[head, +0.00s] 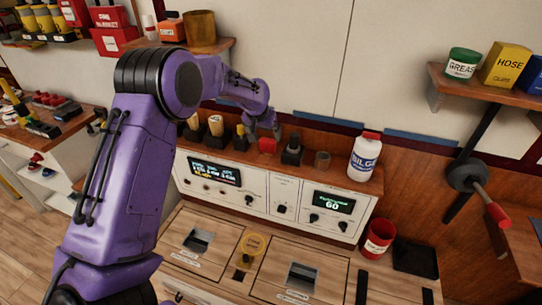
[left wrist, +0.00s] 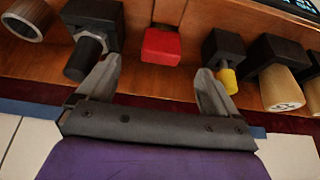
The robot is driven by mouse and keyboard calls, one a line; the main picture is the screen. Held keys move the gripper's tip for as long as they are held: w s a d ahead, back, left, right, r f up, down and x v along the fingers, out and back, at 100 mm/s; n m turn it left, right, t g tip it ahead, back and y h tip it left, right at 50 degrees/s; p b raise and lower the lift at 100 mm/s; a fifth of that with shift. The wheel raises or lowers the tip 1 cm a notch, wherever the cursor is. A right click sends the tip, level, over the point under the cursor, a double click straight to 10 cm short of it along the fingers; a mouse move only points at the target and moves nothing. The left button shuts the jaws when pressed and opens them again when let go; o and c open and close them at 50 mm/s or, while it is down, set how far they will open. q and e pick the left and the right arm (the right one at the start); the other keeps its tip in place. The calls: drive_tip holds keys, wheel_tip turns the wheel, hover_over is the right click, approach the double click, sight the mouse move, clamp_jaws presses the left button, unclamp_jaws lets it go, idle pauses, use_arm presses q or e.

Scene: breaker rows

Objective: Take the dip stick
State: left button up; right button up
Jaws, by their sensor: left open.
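A red block-shaped piece (head: 267,145) sits on the wooden ledge above the white control panel; it also shows in the left wrist view (left wrist: 162,46). It may be the top of the dip stick, but I cannot tell for sure. My left gripper (head: 263,132) is open and empty just behind the red piece. In the left wrist view my fingers (left wrist: 157,88) are spread wide, with the red piece between and beyond their tips, not touching. My right gripper is not in view.
Beside the red piece stand a black block with a metal nut (left wrist: 88,45) and a black block with a yellow peg (left wrist: 226,60). Wooden-handled pieces (left wrist: 280,85) and a white bottle (head: 364,157) share the ledge. The wall (head: 300,60) is close behind.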

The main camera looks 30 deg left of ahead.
sight(268, 140)
use_arm(q)
drive_tip(key=p+x, duration=0.1)
drive_tip(key=x, duration=0.3)
drive_tip(key=w+p+x, duration=0.1)
drive_tip(key=x, duration=0.3)
drive_tip(key=shift+a+r, duration=0.2)
drive_tip(key=shift+r, duration=0.05)
drive_tip(key=shift+w+a+f, duration=0.15)
drive_tip(key=shift+w+f, duration=0.05)
drive_tip(key=shift+f, duration=0.35)
drive_tip(key=shift+r, duration=0.15)
drive_tip(key=c, duration=1.3)
drive_tip(key=shift+c, duration=0.9)
